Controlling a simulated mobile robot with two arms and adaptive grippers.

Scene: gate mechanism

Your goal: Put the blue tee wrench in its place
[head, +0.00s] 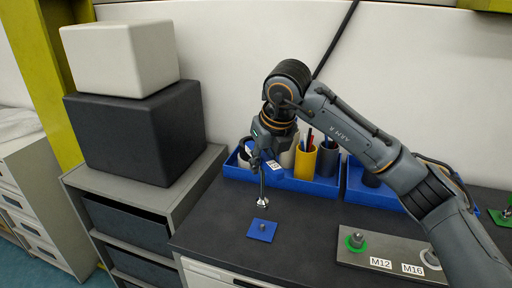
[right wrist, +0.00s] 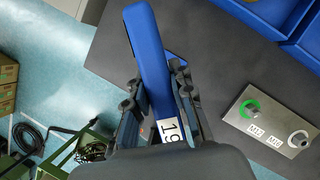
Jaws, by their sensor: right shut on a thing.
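My right gripper (head: 264,155) is shut on the blue tee wrench and holds it above the table. The wrench's metal shaft (head: 262,186) hangs about upright, with its socket end just above and apart from a blue square pad (head: 262,230) with a small grey post on it. In the right wrist view, the wrench's long blue handle (right wrist: 150,50) lies between the fingers, with a white label reading 19. In the head view the gripper hides most of the handle. My left gripper is not in view.
Behind the wrench, a blue tray (head: 310,184) holds a yellow cup (head: 305,162) and a dark cup with pens. To the right lies a grey plate (head: 375,262) marked M12 and M16. Black and white boxes stand on the shelf unit at left. The dark tabletop around the pad is clear.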

